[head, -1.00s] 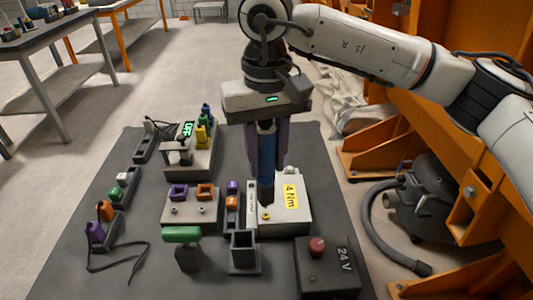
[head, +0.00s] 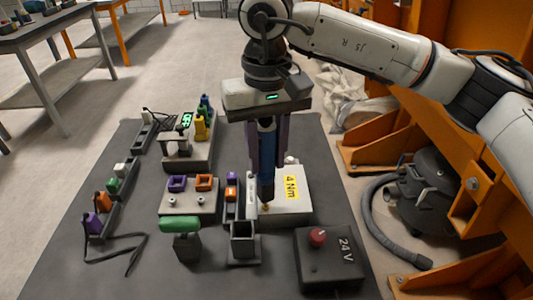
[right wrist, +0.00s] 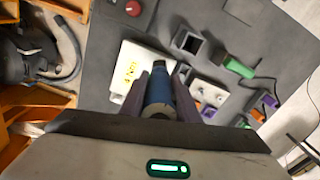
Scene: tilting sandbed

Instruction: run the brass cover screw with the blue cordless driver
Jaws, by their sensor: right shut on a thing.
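My right gripper (head: 267,130) is shut on the blue cordless driver (head: 266,155) and holds it upright, nose down. The driver also shows between the fingers in the right wrist view (right wrist: 159,98). Its dark nose points at the brass cover screw (head: 265,207) near the left front of the white box (head: 298,208) marked 4 Nm. The nose hides part of the screw, and I cannot tell whether tip and screw touch. The screw is hidden in the right wrist view. My left gripper is not in view.
A black box (head: 343,268) marked 24 V with a red knob stands front right. An empty dark holder (head: 243,249) and a green-topped block (head: 180,224) stand in front. Fixtures with purple and orange parts (head: 188,200) lie left. Orange framework (head: 460,185) bounds the right.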

